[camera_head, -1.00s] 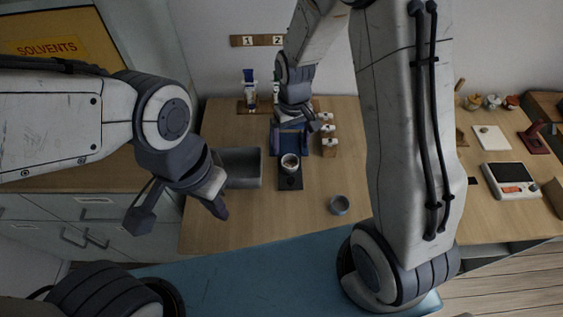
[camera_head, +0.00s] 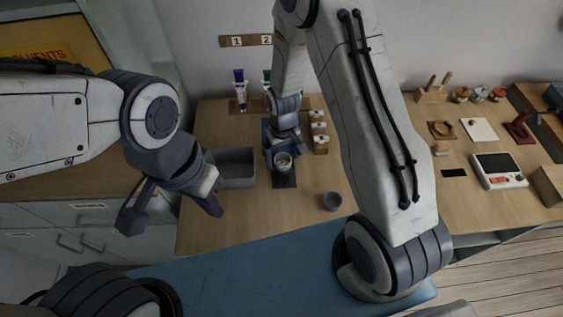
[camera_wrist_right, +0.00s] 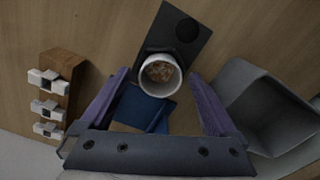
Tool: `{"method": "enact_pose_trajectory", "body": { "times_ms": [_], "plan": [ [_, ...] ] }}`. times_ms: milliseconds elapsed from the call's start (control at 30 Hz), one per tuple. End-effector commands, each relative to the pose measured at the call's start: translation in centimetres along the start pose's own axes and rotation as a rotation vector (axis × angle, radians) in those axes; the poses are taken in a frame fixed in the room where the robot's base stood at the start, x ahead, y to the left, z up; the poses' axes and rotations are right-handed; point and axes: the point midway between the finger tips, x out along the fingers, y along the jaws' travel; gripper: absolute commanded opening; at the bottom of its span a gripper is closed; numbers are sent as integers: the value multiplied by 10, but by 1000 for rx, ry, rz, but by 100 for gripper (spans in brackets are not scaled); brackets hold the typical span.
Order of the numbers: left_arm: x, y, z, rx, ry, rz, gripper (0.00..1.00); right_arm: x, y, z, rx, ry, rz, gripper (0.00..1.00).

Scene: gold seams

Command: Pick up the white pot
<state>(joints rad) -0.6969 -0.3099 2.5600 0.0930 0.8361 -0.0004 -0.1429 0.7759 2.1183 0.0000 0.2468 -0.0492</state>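The white pot (camera_head: 283,161) stands upright at the back end of a dark slab (camera_head: 284,182) on the wooden table. In the right wrist view the pot (camera_wrist_right: 160,88) shows a round white rim with brownish pieces inside. My right gripper (camera_head: 284,146) is just behind the pot. In the wrist view its two fingers (camera_wrist_right: 158,76) are spread on either side of the pot, with gaps between them and its wall. My left gripper (camera_head: 172,212) is open and empty, in the air left of the table's front edge.
A grey bin (camera_head: 234,168) stands left of the pot. A blue object (camera_wrist_right: 140,105) lies behind the pot. A rack with white pieces (camera_head: 320,135) stands to the right.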

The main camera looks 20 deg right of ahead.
Motion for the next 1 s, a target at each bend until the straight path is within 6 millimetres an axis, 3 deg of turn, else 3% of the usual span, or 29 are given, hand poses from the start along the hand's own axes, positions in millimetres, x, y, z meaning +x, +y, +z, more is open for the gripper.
{"method": "enact_pose_trajectory", "body": {
  "times_ms": [33,200,233,667,933,1000],
  "plan": [
    [0,0,0,0,0,0,0,0,0,0,0,0,0,80],
    [0,0,0,0,0,0,0,0,0,0,-1,0,0,15],
    [0,0,0,0,0,0,0,0,0,0,-1,0,0,8],
    [1,0,0,0,0,0,0,-5,0,0,-1,1,0,8],
    [9,-1,0,0,0,0,0,-40,0,-2,-1,6,0,8],
    [12,-1,1,0,0,0,0,-49,9,10,5,3,0,8]
  ]
}}
